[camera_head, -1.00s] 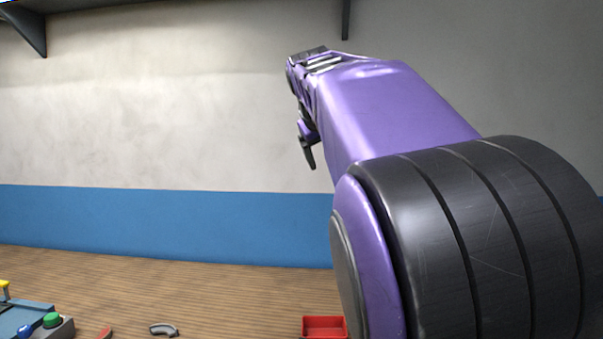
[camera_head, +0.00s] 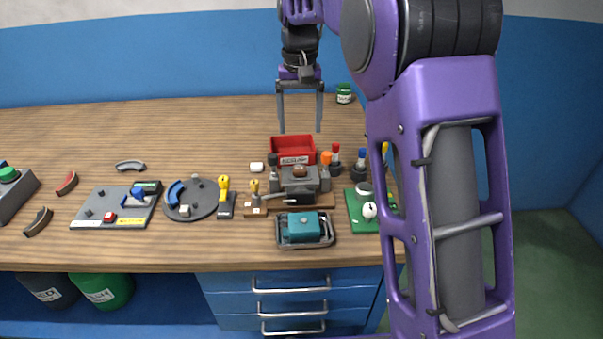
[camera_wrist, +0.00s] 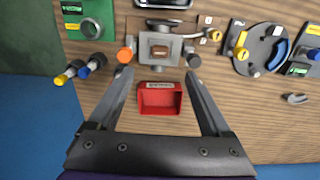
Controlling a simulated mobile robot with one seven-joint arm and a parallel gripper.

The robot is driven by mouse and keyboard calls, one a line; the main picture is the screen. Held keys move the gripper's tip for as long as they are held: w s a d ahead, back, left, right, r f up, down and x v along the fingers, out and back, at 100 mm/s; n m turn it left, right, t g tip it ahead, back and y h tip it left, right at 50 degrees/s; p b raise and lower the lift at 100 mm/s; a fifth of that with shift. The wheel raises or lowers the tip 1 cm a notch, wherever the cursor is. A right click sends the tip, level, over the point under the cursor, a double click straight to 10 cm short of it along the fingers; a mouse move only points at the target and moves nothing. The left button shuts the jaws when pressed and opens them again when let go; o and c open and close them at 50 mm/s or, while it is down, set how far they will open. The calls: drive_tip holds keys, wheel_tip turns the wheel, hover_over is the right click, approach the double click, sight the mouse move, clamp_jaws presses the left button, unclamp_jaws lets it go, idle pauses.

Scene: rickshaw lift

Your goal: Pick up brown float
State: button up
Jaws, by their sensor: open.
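A small brown block (camera_head: 299,170), which looks like the brown float, sits in the top of a grey metal housing (camera_head: 300,185) near the middle of the bench. In the wrist view the brown float (camera_wrist: 159,50) shows as a brown square inside the grey housing (camera_wrist: 160,36). My gripper (camera_head: 300,131) is open and empty, with its fingers pointing down above the bench, behind the housing in the head view. In the wrist view my gripper (camera_wrist: 158,74) has its fingers spread wide, with the housing just beyond the tips.
A red bin (camera_head: 292,145) stands directly behind the housing. Bottles with orange, red and blue tops (camera_head: 336,157) stand to its right. A teal part in a tray (camera_head: 304,228) lies in front. Round and rectangular plates (camera_head: 114,207) lie left. The bench's back left is clear.

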sight(300, 168)
drive_tip(key=f+b, duration=0.2)
drive_tip(key=f, duration=1)
drive_tip(key=shift+w, duration=0.2)
clamp_jaws()
